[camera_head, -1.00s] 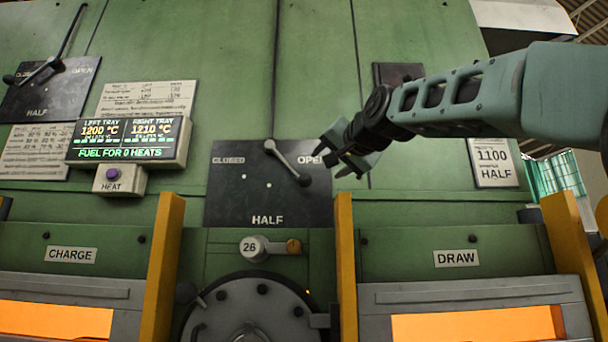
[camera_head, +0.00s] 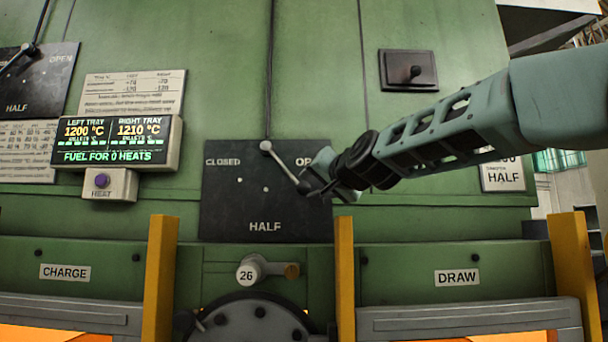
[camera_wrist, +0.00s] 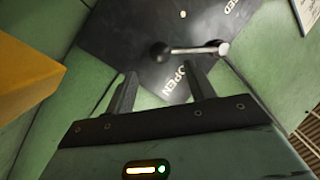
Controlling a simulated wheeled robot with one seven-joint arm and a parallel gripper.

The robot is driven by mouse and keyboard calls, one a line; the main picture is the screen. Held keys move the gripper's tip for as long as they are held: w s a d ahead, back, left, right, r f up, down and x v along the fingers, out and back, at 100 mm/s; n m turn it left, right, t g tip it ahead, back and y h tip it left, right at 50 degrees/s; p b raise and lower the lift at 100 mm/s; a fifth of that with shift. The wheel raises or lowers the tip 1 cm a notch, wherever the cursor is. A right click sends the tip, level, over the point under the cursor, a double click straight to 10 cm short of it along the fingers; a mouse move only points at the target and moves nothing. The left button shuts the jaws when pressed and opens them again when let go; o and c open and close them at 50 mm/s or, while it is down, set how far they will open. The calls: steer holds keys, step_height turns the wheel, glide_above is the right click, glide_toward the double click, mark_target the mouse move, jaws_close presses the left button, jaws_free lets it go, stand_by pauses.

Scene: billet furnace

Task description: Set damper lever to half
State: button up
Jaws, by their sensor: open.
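The damper lever (camera_head: 285,167) is a metal rod on a dark plate (camera_head: 228,205) marked CLOSED, OPEN and HALF. It slants down and right from its silver pivot to a dark knob, on the OPEN side of HALF. In the wrist view the lever (camera_wrist: 192,49) has its dark knob ahead of the gap between my fingers. My gripper (camera_head: 316,184) is open beside the knob, over the plate's right edge, partly covering the OPEN label. In the wrist view the two fingers of my gripper (camera_wrist: 161,84) stand apart with nothing between them; contact with the knob cannot be told.
A second lever plate (camera_head: 42,82) is at upper left. A display (camera_head: 120,143) and HEAT button box (camera_head: 108,184) stick out left of the plate. Yellow posts (camera_head: 160,280) (camera_head: 345,280) rise below.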

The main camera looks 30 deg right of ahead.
mark_target(306, 188)
steer(key=w, duration=0.2)
steer(key=w+d, duration=0.1)
steer(key=w, duration=0.5)
steer(key=shift+w+d, duration=0.25)
steer(key=shift+d, duration=0.1)
jaws_close()
steer(key=shift+f, duration=0.1)
